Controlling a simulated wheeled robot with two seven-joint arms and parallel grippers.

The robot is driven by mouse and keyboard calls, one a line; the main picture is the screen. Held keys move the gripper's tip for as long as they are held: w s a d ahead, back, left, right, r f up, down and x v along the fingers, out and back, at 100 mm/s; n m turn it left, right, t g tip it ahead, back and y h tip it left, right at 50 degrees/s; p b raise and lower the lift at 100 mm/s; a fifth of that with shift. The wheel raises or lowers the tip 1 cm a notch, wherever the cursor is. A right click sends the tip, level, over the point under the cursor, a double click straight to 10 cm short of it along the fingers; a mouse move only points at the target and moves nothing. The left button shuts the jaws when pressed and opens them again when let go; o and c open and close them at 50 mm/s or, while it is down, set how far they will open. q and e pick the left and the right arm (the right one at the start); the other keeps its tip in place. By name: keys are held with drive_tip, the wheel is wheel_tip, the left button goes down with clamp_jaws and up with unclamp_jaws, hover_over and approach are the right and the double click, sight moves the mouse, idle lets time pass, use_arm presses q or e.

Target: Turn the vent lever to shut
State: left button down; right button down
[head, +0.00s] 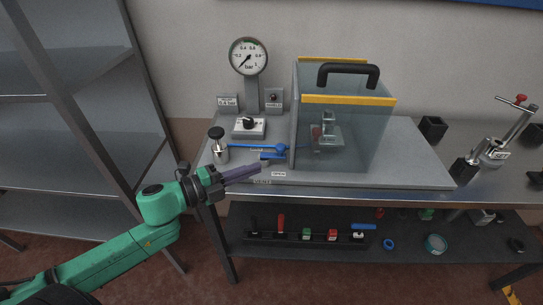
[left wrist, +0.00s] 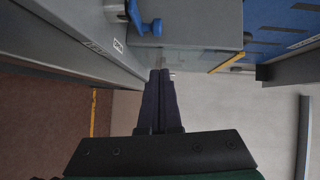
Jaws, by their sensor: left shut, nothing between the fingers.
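A blue lever (head: 262,147) runs sideways on the grey board left of the clear box. A shorter blue handle (head: 271,157) sits just in front of it, and a blue handle also shows at the top of the left wrist view (left wrist: 143,22). The label lettering is too small to tell which one is the vent lever. My left gripper (head: 258,170) is shut and empty, its fingers pointing right, close in front of the blue handles. I see no clear contact with them. My right gripper is out of view.
The clear box (head: 345,135) with yellow edges and a black handle stands right of the levers. A pressure gauge (head: 248,57) stands behind. A black-knobbed metal fitting (head: 217,148) is at left. Several small items lie on the lower shelf (head: 290,251).

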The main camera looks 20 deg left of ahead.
use_arm(q)
drive_tip(key=w+d, duration=0.1)
drive_tip(key=w, duration=0.1)
drive_tip(key=w+d+p, duration=0.1)
drive_tip(key=w, duration=0.3)
drive_tip(key=shift+w+d+f+p, duration=0.3)
drive_tip(key=shift+w+d, duration=0.05)
drive_tip(key=shift+d, duration=0.05)
drive_tip(key=shift+w+f, duration=0.15)
drive_tip(key=shift+w, duration=0.2)
drive_tip(key=shift+w+f, duration=0.1)
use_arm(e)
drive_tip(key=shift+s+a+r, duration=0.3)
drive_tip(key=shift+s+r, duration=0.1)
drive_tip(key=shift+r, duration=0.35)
use_arm(q)
drive_tip(key=shift+a, duration=0.1)
